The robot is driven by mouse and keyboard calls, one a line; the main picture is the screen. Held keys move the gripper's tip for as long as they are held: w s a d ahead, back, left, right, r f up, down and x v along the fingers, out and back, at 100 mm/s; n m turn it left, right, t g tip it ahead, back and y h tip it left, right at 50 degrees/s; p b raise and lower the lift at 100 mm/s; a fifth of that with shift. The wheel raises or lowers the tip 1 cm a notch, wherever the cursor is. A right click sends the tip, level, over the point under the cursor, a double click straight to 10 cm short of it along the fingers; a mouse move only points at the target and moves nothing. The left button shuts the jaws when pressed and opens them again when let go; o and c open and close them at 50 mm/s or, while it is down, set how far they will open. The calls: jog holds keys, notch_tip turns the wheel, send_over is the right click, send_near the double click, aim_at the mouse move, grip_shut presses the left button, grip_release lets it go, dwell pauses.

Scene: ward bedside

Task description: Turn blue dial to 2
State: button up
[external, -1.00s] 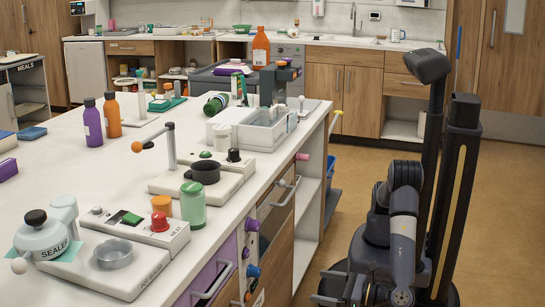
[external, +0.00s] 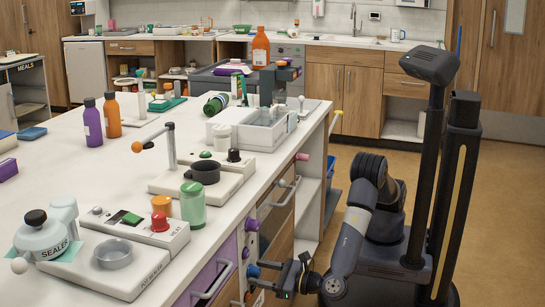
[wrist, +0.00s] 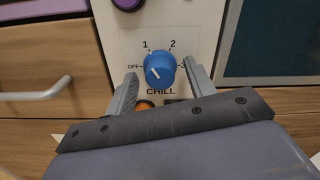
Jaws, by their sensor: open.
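The blue dial (wrist: 160,67) is on a white panel marked CHILL, with OFF, 1 and 2 printed around it and a partly hidden mark at right. Its short white line lies on the lower left of its face, on the OFF side and not at 2. In the external view the dial (external: 253,271) shows on the counter's front. My gripper (wrist: 160,70) is open, one finger on each side of the dial, with gaps between. In the external view my gripper (external: 270,275) is close in front of the dial.
A purple knob (wrist: 127,3) is above the dial. An orange part (wrist: 145,104) shows below it, partly hidden by my gripper. A drawer handle (wrist: 38,92) sticks out at left. A dark panel (wrist: 270,45) is at right. The floor behind my arm is open.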

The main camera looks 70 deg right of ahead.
jog(key=shift+w, duration=0.35)
jog(key=shift+c, duration=0.4)
jog(key=c, duration=0.9)
